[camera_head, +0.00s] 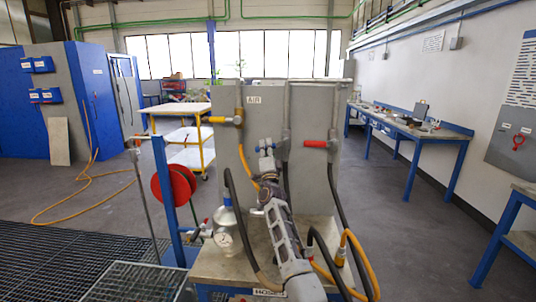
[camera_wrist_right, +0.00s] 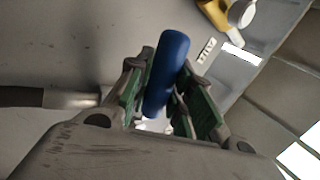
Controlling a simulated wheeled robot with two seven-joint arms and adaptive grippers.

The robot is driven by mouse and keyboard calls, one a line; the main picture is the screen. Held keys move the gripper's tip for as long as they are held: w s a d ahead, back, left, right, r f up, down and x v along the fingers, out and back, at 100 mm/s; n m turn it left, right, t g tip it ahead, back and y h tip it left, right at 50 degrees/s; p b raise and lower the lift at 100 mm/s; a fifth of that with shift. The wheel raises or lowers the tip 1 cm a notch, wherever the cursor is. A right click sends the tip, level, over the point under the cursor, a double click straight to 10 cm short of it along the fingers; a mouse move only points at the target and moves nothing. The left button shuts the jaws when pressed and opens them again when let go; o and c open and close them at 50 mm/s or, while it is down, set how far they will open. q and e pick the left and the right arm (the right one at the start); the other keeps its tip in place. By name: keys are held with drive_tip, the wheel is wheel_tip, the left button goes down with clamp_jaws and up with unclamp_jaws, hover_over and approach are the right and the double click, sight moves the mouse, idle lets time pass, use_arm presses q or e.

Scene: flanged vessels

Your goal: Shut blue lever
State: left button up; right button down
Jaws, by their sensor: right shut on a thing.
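The blue lever (camera_wrist_right: 170,68) is a rounded blue handle standing between the green-padded fingers of my right gripper (camera_wrist_right: 172,108) in the wrist view. The fingers are closed around its lower part, and its upper part sticks out beyond them. In the head view my right arm reaches up from the bottom middle, and my right gripper (camera_head: 268,178) is in front of the grey panel. A small blue part (camera_head: 266,149) shows just above it. Fingers and grip are hard to make out there. My left gripper is not in view.
A yellow lever (camera_head: 218,120) and a red lever (camera_head: 316,144) sit on pipes on the grey panel (camera_head: 310,112). Black and yellow hoses (camera_head: 362,262) hang around my arm. A pressure gauge (camera_head: 224,240) stands left. Workbenches (camera_head: 410,128) line the right wall.

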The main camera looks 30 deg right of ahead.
drive_tip(key=r+m+h, duration=0.1)
drive_tip(key=m, duration=0.1)
drive_tip(key=m+g+h, duration=0.1)
drive_tip(key=m+h, duration=0.1)
drive_tip(key=shift+r+b, duration=0.3)
drive_tip(key=shift+r, duration=0.1)
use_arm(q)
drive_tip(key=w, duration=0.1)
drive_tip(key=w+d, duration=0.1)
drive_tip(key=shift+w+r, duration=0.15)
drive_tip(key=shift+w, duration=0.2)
use_arm(e)
drive_tip(key=shift+r+m+g+h, duration=0.25)
drive_tip(key=shift+m+h, duration=0.25)
drive_tip(key=shift+m, duration=0.3)
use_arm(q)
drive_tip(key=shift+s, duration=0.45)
use_arm(e)
drive_tip(key=c, duration=1.4)
unclamp_jaws()
drive_tip(key=shift+c, duration=0.2)
drive_tip(key=shift+o, duration=0.9)
drive_tip(key=shift+a+f, duration=0.1)
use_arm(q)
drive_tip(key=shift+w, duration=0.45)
use_arm(e)
drive_tip(key=shift+f, duration=0.1)
